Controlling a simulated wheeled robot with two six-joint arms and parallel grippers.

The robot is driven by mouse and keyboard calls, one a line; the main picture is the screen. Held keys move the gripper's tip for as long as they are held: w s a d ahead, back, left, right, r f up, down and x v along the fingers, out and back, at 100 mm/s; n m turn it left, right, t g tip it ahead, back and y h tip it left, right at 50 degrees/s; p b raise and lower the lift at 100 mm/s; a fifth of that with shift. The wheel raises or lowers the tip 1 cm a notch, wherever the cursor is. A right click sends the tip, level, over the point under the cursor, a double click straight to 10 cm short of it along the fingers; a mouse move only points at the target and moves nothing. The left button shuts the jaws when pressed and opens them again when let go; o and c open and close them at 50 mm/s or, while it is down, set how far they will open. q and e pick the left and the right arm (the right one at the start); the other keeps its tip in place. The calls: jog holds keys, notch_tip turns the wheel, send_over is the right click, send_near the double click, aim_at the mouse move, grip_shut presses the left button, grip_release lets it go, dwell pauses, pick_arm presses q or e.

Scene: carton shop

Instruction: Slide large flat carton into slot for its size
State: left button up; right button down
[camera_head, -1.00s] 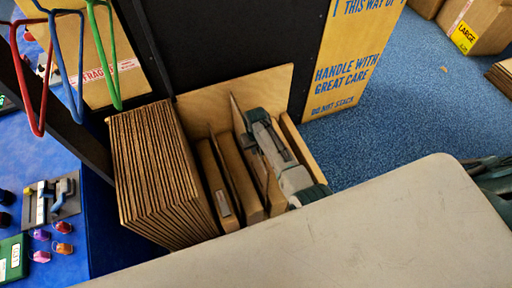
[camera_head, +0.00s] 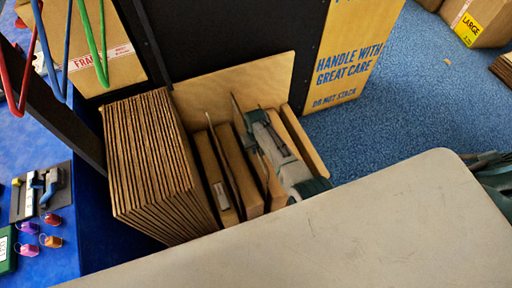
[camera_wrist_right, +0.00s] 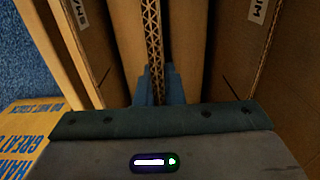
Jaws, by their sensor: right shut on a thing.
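My right gripper (camera_head: 262,130) is shut on a thin brown flat carton (camera_head: 241,117) inside the wooden rack (camera_head: 235,90). In the right wrist view the blue fingers (camera_wrist_right: 158,86) close around the carton's corrugated edge (camera_wrist_right: 152,40). The carton stands on edge between two panels. The left panel bears a partly seen label that starts with "SM" (camera_wrist_right: 79,14). The right panel bears a label ending in "UM" (camera_wrist_right: 258,12). The carton's lower part is hidden, so I cannot tell how deep it sits. My left gripper is not in view.
A thick pack of brown flat cartons (camera_head: 150,165) fills the rack's left side. A black panel (camera_head: 235,35) and a yellow printed board (camera_head: 347,60) stand behind. Red, blue and green hooks (camera_head: 98,40) hang at the upper left.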

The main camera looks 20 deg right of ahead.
jog(key=shift+f, duration=0.2)
jog(key=c, duration=1.5)
grip_release()
